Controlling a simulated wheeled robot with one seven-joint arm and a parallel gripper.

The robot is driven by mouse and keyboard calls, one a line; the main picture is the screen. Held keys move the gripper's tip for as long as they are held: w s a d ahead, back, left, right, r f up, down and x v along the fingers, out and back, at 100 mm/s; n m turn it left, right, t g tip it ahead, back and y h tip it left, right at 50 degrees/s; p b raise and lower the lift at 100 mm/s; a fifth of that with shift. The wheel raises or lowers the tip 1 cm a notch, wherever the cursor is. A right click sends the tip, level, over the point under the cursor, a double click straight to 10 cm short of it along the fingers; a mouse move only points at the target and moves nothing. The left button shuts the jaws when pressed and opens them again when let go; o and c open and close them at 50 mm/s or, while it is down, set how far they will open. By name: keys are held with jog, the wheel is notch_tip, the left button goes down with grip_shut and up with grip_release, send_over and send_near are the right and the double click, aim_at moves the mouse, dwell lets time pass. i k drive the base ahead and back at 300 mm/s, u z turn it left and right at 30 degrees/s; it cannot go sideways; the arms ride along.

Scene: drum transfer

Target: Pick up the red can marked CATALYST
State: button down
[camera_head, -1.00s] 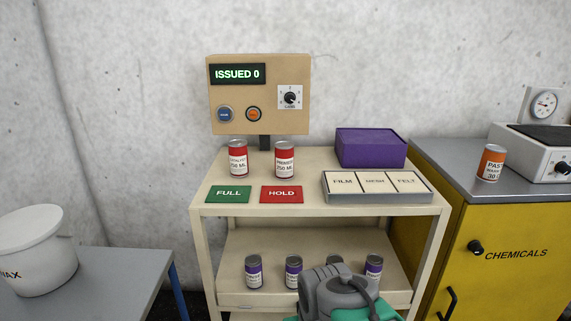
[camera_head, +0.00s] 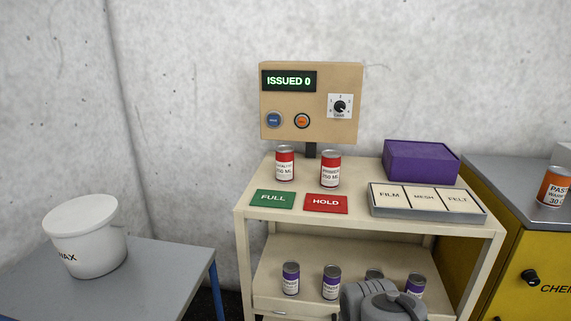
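The red can marked CATALYST (camera_head: 285,164) stands upright on the top shelf of the cream cart (camera_head: 363,219), behind the green FULL plate (camera_head: 272,199). A second, similar red can (camera_head: 330,170) stands to its right, behind the red HOLD plate (camera_head: 326,204); its label is hard to read. Part of my grey arm shows at the bottom edge, in front of the lower shelf. My gripper's fingers are not visible.
A control box (camera_head: 311,104) reading ISSUED 0 rises behind the cans. A purple box (camera_head: 420,163) and a FILM, MESH, FELT tray (camera_head: 428,214) occupy the top shelf's right. Several purple-banded cans (camera_head: 331,283) stand below. A white bucket (camera_head: 86,240) is on the left table.

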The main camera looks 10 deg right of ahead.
aim_at(284, 155)
jog(key=z, duration=1)
jog(key=i, duration=0.55)
jog(key=u, duration=2.7)
